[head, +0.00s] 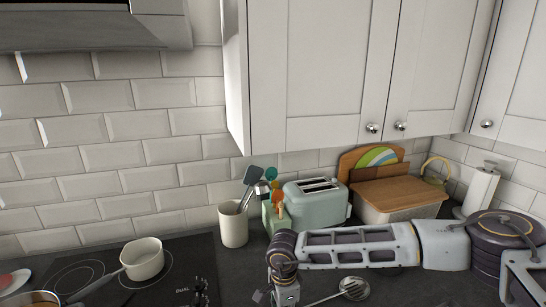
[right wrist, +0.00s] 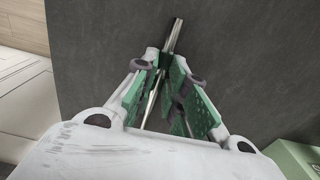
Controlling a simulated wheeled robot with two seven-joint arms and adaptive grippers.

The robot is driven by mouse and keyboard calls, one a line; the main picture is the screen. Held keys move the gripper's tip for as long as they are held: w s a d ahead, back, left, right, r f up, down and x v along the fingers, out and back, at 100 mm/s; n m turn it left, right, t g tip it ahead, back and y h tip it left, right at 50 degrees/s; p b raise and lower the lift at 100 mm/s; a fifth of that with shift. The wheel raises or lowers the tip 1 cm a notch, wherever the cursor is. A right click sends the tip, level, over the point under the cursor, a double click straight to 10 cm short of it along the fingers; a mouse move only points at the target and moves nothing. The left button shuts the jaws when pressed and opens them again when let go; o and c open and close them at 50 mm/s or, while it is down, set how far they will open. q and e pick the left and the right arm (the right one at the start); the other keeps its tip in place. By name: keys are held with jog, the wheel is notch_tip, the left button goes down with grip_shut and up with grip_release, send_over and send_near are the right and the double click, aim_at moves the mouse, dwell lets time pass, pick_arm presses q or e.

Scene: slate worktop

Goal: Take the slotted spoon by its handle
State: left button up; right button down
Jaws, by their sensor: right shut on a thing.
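The slotted spoon (head: 354,288) lies on the dark worktop at the bottom of the head view, its round slotted bowl to the right and its thin metal handle running left toward my right gripper (head: 284,296). In the right wrist view, the green-padded fingers of my right gripper (right wrist: 166,62) are closed on the metal handle (right wrist: 174,34). One end of the handle sticks out beyond the fingertips, and another part shows between the fingers. The spoon's bowl is not visible in the wrist view. My left gripper is not in view.
A utensil crock (head: 233,226), a green toaster (head: 317,203) and a bread bin (head: 398,200) stand along the wall behind my right arm. A black hob (head: 150,290) with a cream saucepan (head: 142,259) is at left. A paper towel roll (head: 480,190) stands at right.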

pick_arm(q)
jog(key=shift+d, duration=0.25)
pick_arm(e)
jog(key=shift+r, duration=0.15)
